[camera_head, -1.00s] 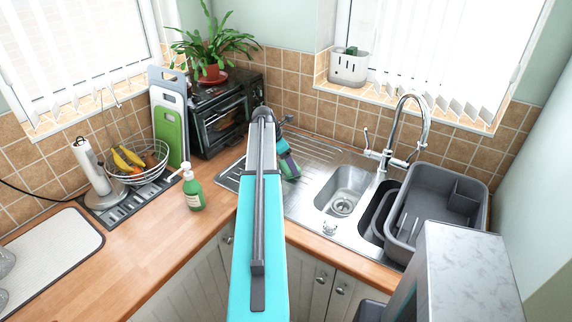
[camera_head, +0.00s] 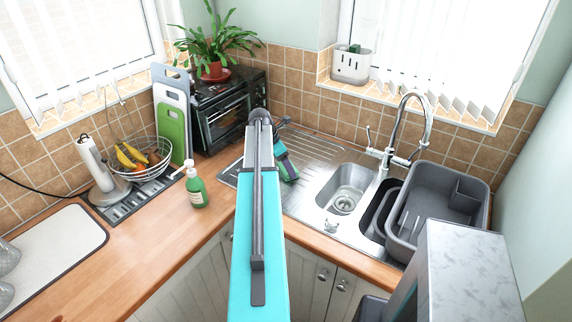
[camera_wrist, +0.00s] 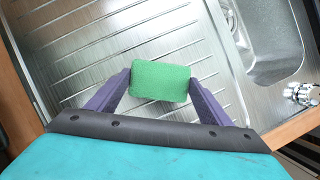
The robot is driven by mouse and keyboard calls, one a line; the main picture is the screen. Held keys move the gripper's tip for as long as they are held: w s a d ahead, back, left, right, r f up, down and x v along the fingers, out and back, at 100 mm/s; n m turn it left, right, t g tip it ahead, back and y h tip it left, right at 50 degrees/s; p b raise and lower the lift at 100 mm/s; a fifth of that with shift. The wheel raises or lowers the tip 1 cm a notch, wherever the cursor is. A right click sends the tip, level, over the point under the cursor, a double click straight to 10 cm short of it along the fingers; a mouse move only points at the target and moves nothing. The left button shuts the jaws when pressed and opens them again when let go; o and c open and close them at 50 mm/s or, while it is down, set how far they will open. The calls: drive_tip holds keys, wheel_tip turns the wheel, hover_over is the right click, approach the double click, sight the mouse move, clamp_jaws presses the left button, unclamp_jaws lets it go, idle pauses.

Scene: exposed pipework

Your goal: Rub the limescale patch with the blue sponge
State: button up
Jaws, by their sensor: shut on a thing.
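My gripper (camera_wrist: 160,85) is shut on a sponge (camera_wrist: 161,80), with one purple finger at each side of it. The sponge shows a green upper face in the wrist view; I see no blue on it. It is over the ribbed steel drainboard (camera_wrist: 70,60), and I cannot tell whether it touches the metal. In the head view my gripper (camera_head: 286,164) is partly hidden behind my arm, at the drainboard left of the sink bowl (camera_head: 347,188). I cannot make out a limescale patch; the sponge and gripper cover part of the drainboard.
The tap (camera_head: 410,130) and a grey washing-up tub (camera_head: 437,205) stand right of the bowl. A silvery fitting (camera_head: 331,225) sits at the sink's front edge. A green soap bottle (camera_head: 196,188) and a toaster oven (camera_head: 225,115) stand to the left. The front-left worktop is mostly clear.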

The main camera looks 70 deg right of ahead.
sight(283, 174)
drive_tip(key=shift+w+a+f, duration=0.1)
drive_tip(key=shift+a+f, duration=0.05)
drive_tip(key=shift+a, duration=0.25)
drive_tip(key=shift+w+a+p, duration=0.25)
drive_tip(key=shift+a, duration=0.55)
drive_tip(key=shift+w+a+p, duration=0.2)
drive_tip(key=shift+a+p, duration=0.05)
drive_tip(key=shift+a, duration=0.55)
drive_tip(key=shift+r, duration=0.25)
wheel_tip(283, 174, up, 6)
drive_tip(key=p, duration=0.4)
drive_tip(key=shift+d, duration=0.1)
wheel_tip(283, 174, up, 3)
drive_tip(key=shift+f, duration=0.1)
idle(0.4)
drive_tip(key=shift+w, duration=0.1)
